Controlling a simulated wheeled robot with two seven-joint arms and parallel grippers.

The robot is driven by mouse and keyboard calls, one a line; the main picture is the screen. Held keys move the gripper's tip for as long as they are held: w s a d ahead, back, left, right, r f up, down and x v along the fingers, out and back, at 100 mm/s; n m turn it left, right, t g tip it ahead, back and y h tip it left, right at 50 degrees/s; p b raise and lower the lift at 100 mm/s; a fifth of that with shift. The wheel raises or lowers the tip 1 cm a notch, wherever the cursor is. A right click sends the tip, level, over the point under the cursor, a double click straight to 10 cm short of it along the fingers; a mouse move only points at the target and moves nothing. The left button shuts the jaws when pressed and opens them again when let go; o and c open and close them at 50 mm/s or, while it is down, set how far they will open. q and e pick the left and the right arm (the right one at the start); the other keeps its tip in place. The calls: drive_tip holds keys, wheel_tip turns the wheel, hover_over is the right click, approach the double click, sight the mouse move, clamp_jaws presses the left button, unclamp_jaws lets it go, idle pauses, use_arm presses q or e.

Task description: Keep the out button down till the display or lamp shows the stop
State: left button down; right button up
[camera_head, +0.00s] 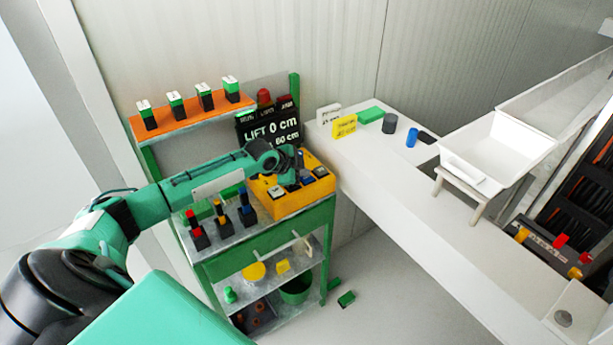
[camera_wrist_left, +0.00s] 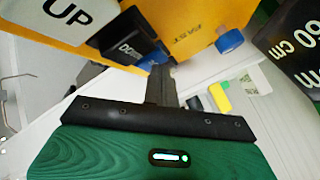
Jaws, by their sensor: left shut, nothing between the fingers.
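The yellow control box (camera_head: 302,199) stands on top of the green cart, with several buttons. In the left wrist view its yellow face (camera_wrist_left: 185,22) carries a white button marked UP (camera_wrist_left: 68,15), a dark button with a partly hidden label starting DO (camera_wrist_left: 128,38), and a blue knob (camera_wrist_left: 230,41) by the word FAST. No OUT label is legible. My left gripper (camera_head: 290,184) is shut and empty over the box; its fingertips (camera_wrist_left: 160,72) are beside the dark button, contact unclear. The black display (camera_head: 270,131) reads LIFT 0 cm, with 60 cm below. My right gripper is out of view.
A red lamp (camera_head: 264,96) rises behind the display. Red, yellow and blue-topped switches (camera_head: 221,214) stand left of the box. An orange shelf (camera_head: 190,118) is behind my arm. A white counter (camera_head: 400,205) with a white tray (camera_head: 495,150) lies right.

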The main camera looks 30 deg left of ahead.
sight(303, 179)
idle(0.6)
use_arm(q)
drive_tip(key=shift+r+p, duration=0.8)
drive_tip(key=shift+r, duration=0.1)
drive_tip(key=shift+r, duration=0.1)
wheel_tip(303, 179, up, 5)
drive_tip(key=p, duration=0.4)
